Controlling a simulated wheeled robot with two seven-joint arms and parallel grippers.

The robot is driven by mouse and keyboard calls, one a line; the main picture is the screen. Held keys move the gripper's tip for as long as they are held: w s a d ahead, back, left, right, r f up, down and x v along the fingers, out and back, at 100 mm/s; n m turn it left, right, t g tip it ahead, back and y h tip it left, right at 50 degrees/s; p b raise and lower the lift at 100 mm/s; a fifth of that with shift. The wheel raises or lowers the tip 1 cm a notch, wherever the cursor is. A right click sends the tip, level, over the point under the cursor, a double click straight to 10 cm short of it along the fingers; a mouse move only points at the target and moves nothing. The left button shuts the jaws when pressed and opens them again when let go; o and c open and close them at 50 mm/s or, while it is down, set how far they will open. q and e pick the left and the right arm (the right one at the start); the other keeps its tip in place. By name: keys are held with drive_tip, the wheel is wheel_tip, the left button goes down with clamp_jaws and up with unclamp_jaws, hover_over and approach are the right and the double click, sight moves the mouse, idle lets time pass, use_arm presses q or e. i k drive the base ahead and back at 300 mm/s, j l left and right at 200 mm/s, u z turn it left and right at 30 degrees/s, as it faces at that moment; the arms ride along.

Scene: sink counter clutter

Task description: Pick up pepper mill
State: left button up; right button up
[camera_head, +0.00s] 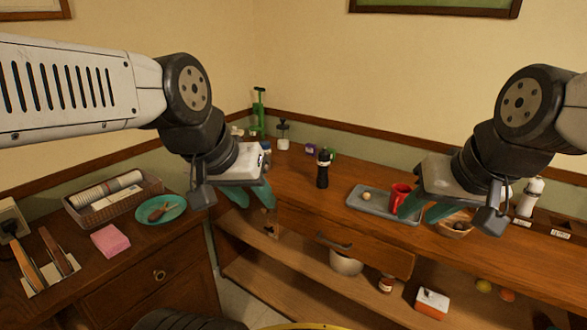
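The pepper mill (323,170) looks like the dark, slim, upright object on the wooden counter (300,185), near the middle of the head view. My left gripper (251,197) is to the left of the mill and apart from it, with its two teal fingers spread and nothing between them. My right gripper (425,211) is to the right of the mill, over the tray and bowl area. Its teal fingers are also spread, and no held thing shows between them.
A wooden bowl (455,226) is partly hidden by my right gripper. Small jars and a green-topped item stand behind. A teal plate (161,209) and a basket (112,199) are on the left counter.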

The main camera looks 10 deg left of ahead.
sight(322, 179)
drive_tip(key=i+z, duration=0.15)
drive_tip(key=i, duration=1.1)
